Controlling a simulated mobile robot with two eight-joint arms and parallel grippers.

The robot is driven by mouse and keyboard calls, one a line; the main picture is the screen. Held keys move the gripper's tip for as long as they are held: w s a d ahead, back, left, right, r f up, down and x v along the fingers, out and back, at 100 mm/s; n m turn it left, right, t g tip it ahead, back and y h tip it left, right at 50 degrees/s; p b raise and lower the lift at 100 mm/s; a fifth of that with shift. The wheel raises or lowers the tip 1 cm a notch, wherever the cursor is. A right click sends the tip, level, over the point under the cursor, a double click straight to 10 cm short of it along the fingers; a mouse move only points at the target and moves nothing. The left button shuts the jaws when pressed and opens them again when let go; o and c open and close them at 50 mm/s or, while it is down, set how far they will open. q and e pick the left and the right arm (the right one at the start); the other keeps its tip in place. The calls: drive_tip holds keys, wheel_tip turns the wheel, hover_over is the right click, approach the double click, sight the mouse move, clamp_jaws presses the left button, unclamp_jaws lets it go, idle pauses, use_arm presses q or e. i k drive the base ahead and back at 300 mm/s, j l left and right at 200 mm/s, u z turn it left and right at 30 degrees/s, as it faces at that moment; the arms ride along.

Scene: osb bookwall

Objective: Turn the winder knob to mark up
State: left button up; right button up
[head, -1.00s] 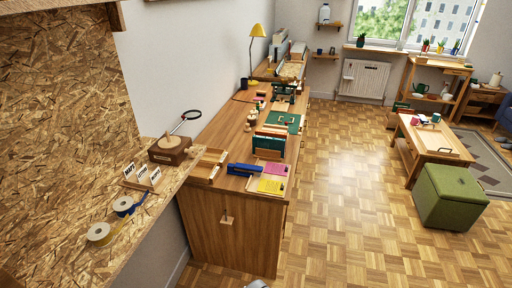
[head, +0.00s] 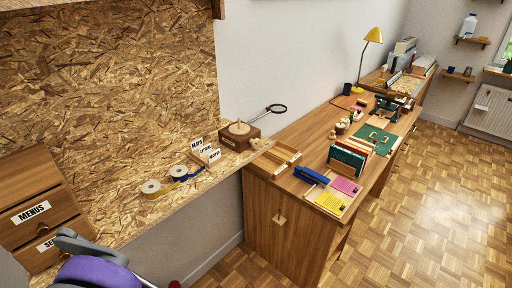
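I cannot tell for sure which part is the winder knob. A brown wooden block (head: 240,140) with a round pale disc and an upright peg (head: 239,125) stands at the right end of the chipboard shelf. A small wooden knob (head: 280,218) sticks out of the desk's end panel, with a crosspiece that looks roughly level. No mark can be read beside either one. Neither gripper shows; only a grey and purple part, probably of my own arm, enters at the bottom left.
A magnifier (head: 276,108) stands behind the block. The desk (head: 285,185) carries a blue stapler (head: 311,175) and books. The floor at right is clear.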

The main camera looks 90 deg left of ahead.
sight(256, 143)
drive_tip(key=i+j+u, duration=0.15)
drive_tip(key=i+u, duration=0.5)
drive_tip(key=u, duration=0.25)
drive_tip(key=i+u, duration=0.75)
drive_tip(key=i, duration=0.4)
drive_tip(key=i+l+u, duration=0.1)
drive_tip(key=i+u, duration=0.2)
drive_tip(key=i, duration=0.45)
drive_tip(key=i+u, duration=0.8)
drive_tip(key=i+l+u, duration=0.2)
drive_tip(key=u, duration=2)
